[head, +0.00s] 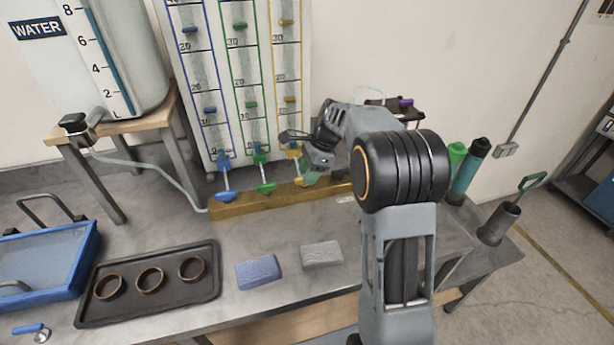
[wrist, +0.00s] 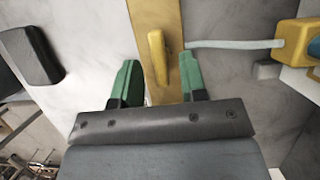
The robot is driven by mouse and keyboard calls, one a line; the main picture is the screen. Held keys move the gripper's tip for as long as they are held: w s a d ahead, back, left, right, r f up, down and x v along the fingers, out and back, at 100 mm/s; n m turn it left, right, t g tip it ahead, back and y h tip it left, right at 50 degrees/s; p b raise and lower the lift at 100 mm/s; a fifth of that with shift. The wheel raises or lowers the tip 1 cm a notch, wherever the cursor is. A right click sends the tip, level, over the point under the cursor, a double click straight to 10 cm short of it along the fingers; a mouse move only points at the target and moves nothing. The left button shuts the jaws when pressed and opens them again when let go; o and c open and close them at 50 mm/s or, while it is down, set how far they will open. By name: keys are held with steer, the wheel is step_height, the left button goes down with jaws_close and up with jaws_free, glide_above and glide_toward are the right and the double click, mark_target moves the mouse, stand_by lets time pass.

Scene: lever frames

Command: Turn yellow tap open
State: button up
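The yellow tap's lever (wrist: 157,58) stands on the wooden bar in the wrist view. It is a narrow yellow handle lying between my gripper's fingers, with a gap on each side. My gripper (wrist: 158,78) is open, its green fingertips to the left and right of the lever. A pale tube joins the tap to a yellow fitting (wrist: 294,42) on the right. In the head view my gripper (head: 312,177) is over the yellow tap's place at the right of the bar, and my arm partly hides the tap. Contact with the lever is not visible.
The green tap (head: 265,188) and blue tap (head: 227,196) stand left on the wooden bar (head: 240,208). A gauge panel (head: 207,75) rises behind. A blue sponge (head: 259,272), a grey block (head: 321,255) and a tray with three rings (head: 215,246) lie in front. Bottles stand right.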

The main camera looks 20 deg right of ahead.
steer(key=shift+a+f, duration=0.25)
steer(key=shift+f, duration=0.35)
jaws_close()
